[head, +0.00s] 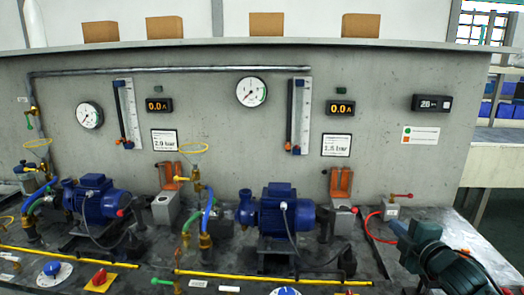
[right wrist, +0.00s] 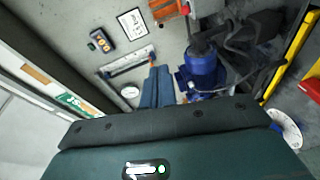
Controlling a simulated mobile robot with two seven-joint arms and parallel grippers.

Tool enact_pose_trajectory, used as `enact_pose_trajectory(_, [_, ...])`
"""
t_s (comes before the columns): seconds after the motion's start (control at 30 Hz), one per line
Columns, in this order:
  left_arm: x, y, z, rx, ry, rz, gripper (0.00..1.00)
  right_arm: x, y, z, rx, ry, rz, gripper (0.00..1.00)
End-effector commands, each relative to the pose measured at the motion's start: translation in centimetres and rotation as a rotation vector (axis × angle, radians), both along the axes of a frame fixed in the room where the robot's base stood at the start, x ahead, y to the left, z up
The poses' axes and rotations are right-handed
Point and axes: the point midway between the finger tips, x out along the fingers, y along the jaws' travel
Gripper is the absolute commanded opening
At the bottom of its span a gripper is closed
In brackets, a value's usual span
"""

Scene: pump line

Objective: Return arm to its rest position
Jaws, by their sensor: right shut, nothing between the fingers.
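My right gripper (head: 397,229) shows at the lower right of the head view, at the end of my teal arm. It is shut and empty, near the right end of the bench and beside a small valve with a red handle (head: 401,195). In the right wrist view its two blue-grey fingers (right wrist: 156,72) are together, pointing toward the panel and a blue pump (right wrist: 203,70). Whether the fingertips touch anything is not clear, but nothing is held. My left gripper is not in view.
Two blue pumps (head: 97,199) (head: 275,212) stand on the dark bench with hoses and valves. A yellow pipe (head: 225,274) runs along the front. Gauges and displays hang on the grey panel (head: 220,105). A red hose (head: 369,228) curves left of my right gripper.

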Motion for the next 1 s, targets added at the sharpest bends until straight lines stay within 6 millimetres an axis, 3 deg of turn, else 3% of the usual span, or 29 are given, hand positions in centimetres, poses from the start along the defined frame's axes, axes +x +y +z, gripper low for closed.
enact_pose_trajectory(0.17, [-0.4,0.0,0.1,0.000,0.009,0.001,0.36,-3.1,3.9,-5.8,0.170,0.105,0.021,0.00])
enact_pose_trajectory(0.37, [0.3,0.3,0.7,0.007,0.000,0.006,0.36,-9.4,9.2,-13.2,0.456,0.270,0.004,0.00])
enact_pose_trajectory(0.5, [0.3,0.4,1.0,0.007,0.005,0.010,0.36,-16.7,13.5,-18.3,0.745,0.427,-0.074,0.00])
enact_pose_trajectory(0.6, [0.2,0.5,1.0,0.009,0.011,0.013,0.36,-22.0,15.8,-20.7,0.947,0.526,-0.167,0.00])
enact_pose_trajectory(0.7, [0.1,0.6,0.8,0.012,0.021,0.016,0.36,-26.2,17.2,-22.0,1.102,0.593,-0.262,0.00])
enact_pose_trajectory(0.8, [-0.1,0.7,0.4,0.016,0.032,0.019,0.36,-29.0,17.9,-22.7,1.204,0.633,-0.336,0.00])
enact_pose_trajectory(1.0, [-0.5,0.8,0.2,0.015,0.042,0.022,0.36,-30.8,18.3,-23.1,1.271,0.656,-0.389,0.00])
